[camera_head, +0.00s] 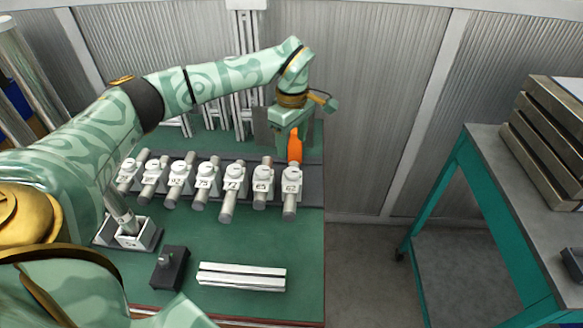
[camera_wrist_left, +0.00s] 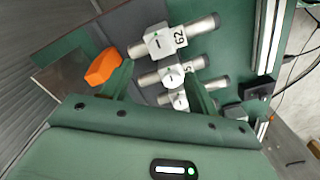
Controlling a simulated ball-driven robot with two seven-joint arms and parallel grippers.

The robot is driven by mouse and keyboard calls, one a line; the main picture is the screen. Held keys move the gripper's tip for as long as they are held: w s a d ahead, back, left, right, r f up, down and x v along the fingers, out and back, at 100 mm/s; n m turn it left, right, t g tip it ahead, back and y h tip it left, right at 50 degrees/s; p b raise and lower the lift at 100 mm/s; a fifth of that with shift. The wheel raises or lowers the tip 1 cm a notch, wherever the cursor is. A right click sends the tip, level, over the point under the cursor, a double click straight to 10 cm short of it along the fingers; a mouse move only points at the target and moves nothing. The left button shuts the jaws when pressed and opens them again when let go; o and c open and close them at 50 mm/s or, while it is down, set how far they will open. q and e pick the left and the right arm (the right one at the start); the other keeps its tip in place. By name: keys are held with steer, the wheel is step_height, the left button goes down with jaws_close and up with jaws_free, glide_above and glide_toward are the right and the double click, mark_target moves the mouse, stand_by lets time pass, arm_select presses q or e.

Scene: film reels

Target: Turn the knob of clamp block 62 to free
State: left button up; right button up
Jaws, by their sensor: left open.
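Clamp block 62 (camera_head: 291,185) is the rightmost of a row of silver clamp blocks on a dark rail. Its round top knob (camera_head: 292,172) carries a short mark. In the left wrist view, block 62 (camera_wrist_left: 165,42) lies ahead of the fingers, with a dark line and a green spot on its knob (camera_wrist_left: 154,41). My left gripper (camera_head: 287,143) is just behind block 62, pointing down, open and empty. It also shows in the left wrist view (camera_wrist_left: 158,70), its fingers apart from the knob. My right gripper is not in view.
An orange piece (camera_head: 295,146) stands just behind block 62, close to my left gripper. Block 65 (camera_head: 262,184) sits close on the left. A black block (camera_head: 170,266) and silver bars (camera_head: 242,276) lie on the green table (camera_head: 300,250). A teal bench (camera_head: 480,160) stands right.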

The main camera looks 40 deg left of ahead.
mark_target(292, 171)
arm_select(q)
step_height(292, 171, down, 8)
steer(key=shift+f+b, duration=0.1)
steer(key=shift+b, duration=0.95)
steer(key=shift+f, duration=0.7)
steer(key=c, duration=1)
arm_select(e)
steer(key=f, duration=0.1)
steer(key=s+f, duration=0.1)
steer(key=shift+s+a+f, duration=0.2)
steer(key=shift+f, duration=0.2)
